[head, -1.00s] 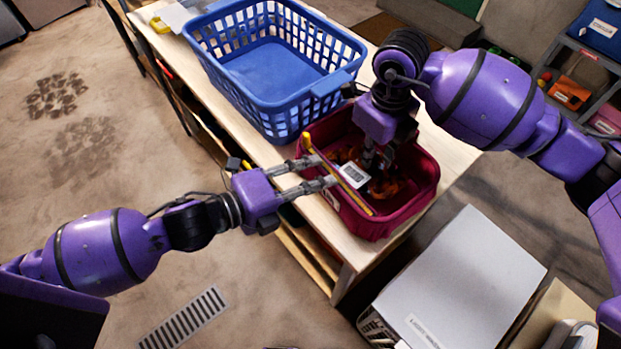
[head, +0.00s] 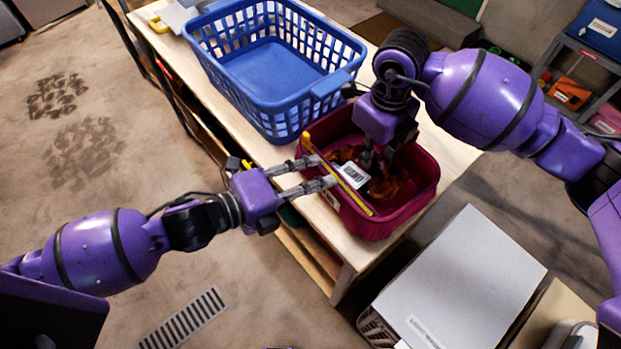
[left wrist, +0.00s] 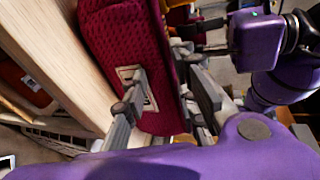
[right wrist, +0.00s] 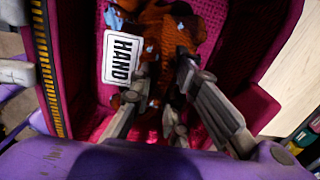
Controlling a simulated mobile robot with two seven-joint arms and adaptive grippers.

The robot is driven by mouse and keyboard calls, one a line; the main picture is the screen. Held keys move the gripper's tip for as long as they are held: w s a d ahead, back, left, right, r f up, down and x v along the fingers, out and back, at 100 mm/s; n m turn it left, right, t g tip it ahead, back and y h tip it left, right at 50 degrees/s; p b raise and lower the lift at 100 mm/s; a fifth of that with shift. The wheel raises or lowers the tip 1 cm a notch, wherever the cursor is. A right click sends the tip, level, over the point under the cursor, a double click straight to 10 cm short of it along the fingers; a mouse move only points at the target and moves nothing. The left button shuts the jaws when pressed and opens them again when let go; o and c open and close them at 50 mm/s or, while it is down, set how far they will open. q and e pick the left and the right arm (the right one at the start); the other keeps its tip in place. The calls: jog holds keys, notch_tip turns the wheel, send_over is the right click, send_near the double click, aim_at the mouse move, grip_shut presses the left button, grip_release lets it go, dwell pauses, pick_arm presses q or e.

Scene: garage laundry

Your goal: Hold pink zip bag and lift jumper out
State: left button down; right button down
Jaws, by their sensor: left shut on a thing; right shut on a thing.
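The pink zip bag (head: 425,195) is an open, dark pink box-shaped bag with a yellow-edged zip along its near left rim. It stands on the wooden table. My left gripper (head: 323,172) is shut on its left wall, one finger outside beside a small label; the wall also shows in the left wrist view (left wrist: 112,45). The jumper (right wrist: 165,35), orange-brown with pale blue patches, lies inside the bag. My right gripper (head: 377,160) reaches down into the bag and is shut on the jumper. In the right wrist view its fingers (right wrist: 165,75) partly hide the cloth.
An empty blue laundry basket (head: 275,75) stands just behind the bag on the table (head: 215,105). A white-topped box (head: 465,275) stands at the lower right, below the table's end.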

pick_arm(q)
jog(key=shift+s+a+f, duration=0.1)
jog(key=shift+a+f, duration=0.05)
jog(key=shift+f, duration=0.25)
jog(key=shift+s+a+f, duration=0.1)
jog(key=shift+f, duration=0.3)
pick_arm(e)
jog(key=shift+f, duration=0.1)
notch_tip(320, 180, up, 15)
dwell(1.3)
dwell(0.4)
pick_arm(q)
jog(key=c, duration=1.4)
grip_release()
jog(key=shift+o, duration=0.2)
jog(key=shift+w+d+r, duration=0.1)
jog(key=shift+d+r, duration=0.05)
jog(key=shift+r, duration=0.2)
jog(key=shift+r, duration=0.15)
jog(key=v, duration=1.2)
